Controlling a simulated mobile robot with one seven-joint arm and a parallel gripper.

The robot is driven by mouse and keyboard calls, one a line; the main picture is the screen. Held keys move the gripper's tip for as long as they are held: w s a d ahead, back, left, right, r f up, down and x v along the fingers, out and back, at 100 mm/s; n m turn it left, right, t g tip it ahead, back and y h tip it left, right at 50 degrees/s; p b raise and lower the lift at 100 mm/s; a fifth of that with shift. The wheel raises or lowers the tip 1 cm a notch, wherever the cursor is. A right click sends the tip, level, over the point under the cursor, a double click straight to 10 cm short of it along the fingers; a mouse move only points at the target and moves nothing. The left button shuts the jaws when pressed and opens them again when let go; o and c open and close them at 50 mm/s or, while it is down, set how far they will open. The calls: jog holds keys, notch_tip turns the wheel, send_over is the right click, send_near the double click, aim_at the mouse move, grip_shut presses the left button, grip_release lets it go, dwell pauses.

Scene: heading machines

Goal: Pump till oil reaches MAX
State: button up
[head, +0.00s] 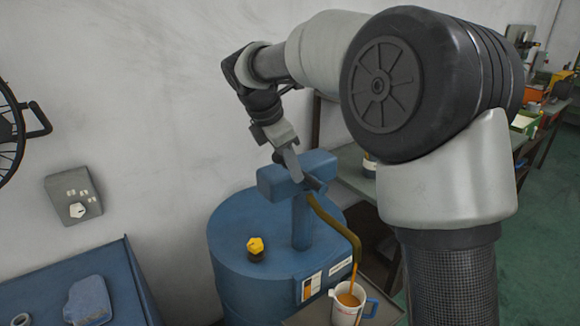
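A blue oil drum (232,262) stands at the lower centre with a blue hand pump (302,222) on its lid. The pump's thick blue top (318,163) is level with my gripper (298,176). My fingers are at the pump top and overlap it; whether they are shut on it is unclear. An olive spout (335,228) curves down to the right. An orange-brown stream of oil (351,282) runs from it into a white jug (342,316) with a blue handle. Oil (349,300) shows inside the jug. No MAX mark is legible.
A yellow knob (255,245) sits on the drum lid, and a label plate (312,287) is on its side. The jug stands on a grey surface (302,318). A blue machine (75,262) is at lower left. A workbench (360,178) runs behind my arm.

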jog(key=shift+d+f, duration=0.1)
jog(key=shift+f, duration=0.1)
grip_shut()
jog(key=shift+f, duration=0.1)
